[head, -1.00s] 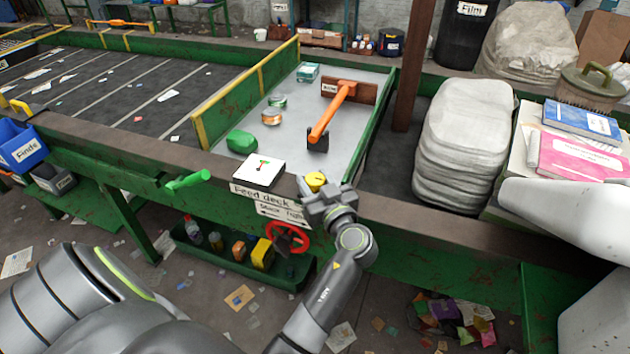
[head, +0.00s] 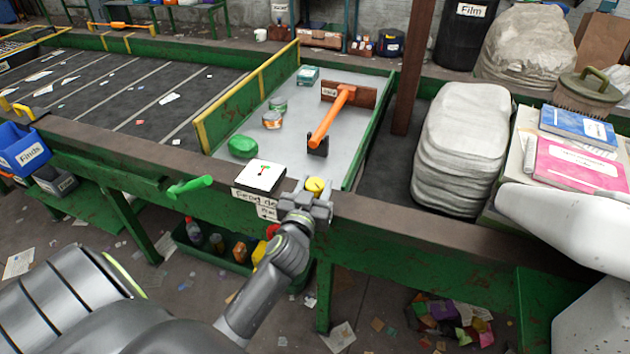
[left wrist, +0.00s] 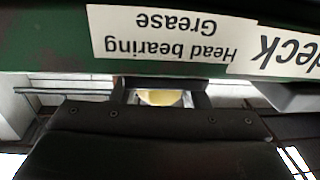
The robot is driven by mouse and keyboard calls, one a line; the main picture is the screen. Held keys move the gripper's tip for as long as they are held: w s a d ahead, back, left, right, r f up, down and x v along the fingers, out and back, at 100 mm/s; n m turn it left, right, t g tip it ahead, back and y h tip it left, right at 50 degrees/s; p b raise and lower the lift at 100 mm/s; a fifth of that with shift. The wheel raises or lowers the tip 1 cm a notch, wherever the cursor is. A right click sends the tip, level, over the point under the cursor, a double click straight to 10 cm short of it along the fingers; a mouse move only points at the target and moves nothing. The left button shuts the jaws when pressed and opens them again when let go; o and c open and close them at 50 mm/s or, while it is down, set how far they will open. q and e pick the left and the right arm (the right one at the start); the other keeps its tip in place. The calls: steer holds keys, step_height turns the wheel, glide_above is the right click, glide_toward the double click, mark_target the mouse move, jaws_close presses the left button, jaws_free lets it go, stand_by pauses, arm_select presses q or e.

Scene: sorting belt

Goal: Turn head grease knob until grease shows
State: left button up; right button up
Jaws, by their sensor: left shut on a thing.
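The yellow grease knob (head: 315,186) sits at the front edge of the deck, right of the white panel with a small red and green mark (head: 260,176). My left gripper (head: 312,197) is shut on the knob, coming from below and in front. In the left wrist view the yellow knob (left wrist: 160,97) shows between the fingers, partly hidden by the dark gripper body. A "Head bearing Grease" label (left wrist: 165,35) appears upside down above it. I cannot make out any grease coming out. My right gripper is not in view.
An orange-handled tool (head: 330,120), cans (head: 272,119) and a green lump (head: 242,146) lie on the grey deck. A green lever (head: 190,186) sticks out at the left. A green tray of bottles (head: 215,248) is below. Stacked pale sacks (head: 462,145) stand right.

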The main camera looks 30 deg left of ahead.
arm_select(q)
steer(key=shift+r+m+t+h+p, duration=0.1)
steer(key=shift+m+t+h+p, duration=0.2)
steer(key=shift+m+h+p, duration=0.85)
steer(key=shift+h+b, duration=0.35)
steer(key=shift+b, duration=0.05)
steer(key=o, duration=1)
steer(key=shift+c, duration=0.2)
steer(key=shift+s, duration=0.1)
steer(key=s+d+b, duration=0.2)
steer(key=s+b, duration=0.1)
steer(key=s, duration=1.4)
steer(key=shift+d, duration=0.3)
